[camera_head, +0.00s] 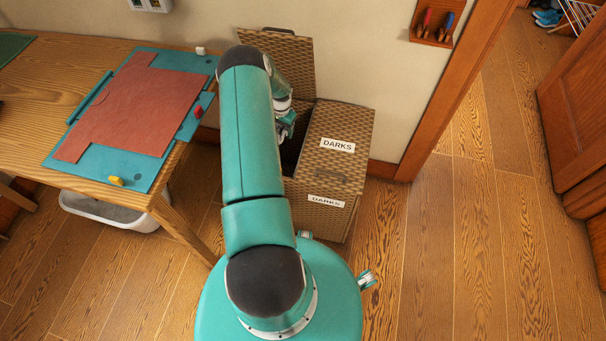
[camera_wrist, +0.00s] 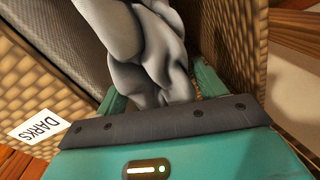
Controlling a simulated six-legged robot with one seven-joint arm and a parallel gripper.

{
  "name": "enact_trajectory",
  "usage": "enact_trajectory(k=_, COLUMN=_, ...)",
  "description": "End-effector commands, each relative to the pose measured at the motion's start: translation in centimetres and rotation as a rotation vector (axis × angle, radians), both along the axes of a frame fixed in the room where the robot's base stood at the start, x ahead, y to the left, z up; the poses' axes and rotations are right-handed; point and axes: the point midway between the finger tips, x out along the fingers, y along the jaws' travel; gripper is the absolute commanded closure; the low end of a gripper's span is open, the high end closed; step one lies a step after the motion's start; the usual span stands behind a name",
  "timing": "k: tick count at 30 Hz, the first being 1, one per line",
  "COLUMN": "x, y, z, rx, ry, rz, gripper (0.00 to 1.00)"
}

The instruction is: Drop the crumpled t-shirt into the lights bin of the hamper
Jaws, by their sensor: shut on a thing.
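The hamper (camera_head: 347,171) is a brown wicker box with two compartments. Its right lid (camera_head: 346,122) is closed and labelled DARKS, with a second DARKS label on the front. Its left lid (camera_head: 297,59) stands open against the wall, over a dark open compartment (camera_head: 291,152); no lights label shows. My gripper (camera_wrist: 158,92) is shut on the crumpled grey-white t-shirt (camera_wrist: 145,45), which fills the space between the fingers. The gripper is at the open left compartment; its exact height against the rim is unclear. My arm hides the t-shirt in the head view.
A wooden table (camera_head: 36,87) with a teal mat (camera_head: 134,174) and red cloth (camera_head: 140,103) stands at left. A white tub (camera_head: 110,212) sits below it. A wooden door frame (camera_head: 452,95) is right of the hamper. The floor at right is clear.

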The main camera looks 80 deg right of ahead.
Motion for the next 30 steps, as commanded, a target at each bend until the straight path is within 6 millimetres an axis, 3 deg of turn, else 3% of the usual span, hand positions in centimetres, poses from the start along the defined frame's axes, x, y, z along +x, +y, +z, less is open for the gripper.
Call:
enact_trajectory(k=6, x=0.0, y=-0.1, z=-1.9, rx=0.0, ry=0.0, rz=0.0, gripper=0.56)
enact_trajectory(k=16, x=0.1, y=-0.4, z=-2.2, rx=0.0, ry=0.0, rz=0.0, gripper=0.56)
enact_trajectory(k=17, x=0.1, y=-0.4, z=-2.2, rx=0.0, ry=0.0, rz=0.0, gripper=0.24)
enact_trajectory(k=20, x=0.1, y=-0.4, z=-2.2, rx=0.0, ry=0.0, rz=0.0, gripper=0.04)
enact_trajectory(k=30, x=0.1, y=-0.4, z=-2.0, rx=0.0, ry=0.0, rz=0.0, gripper=0.04)
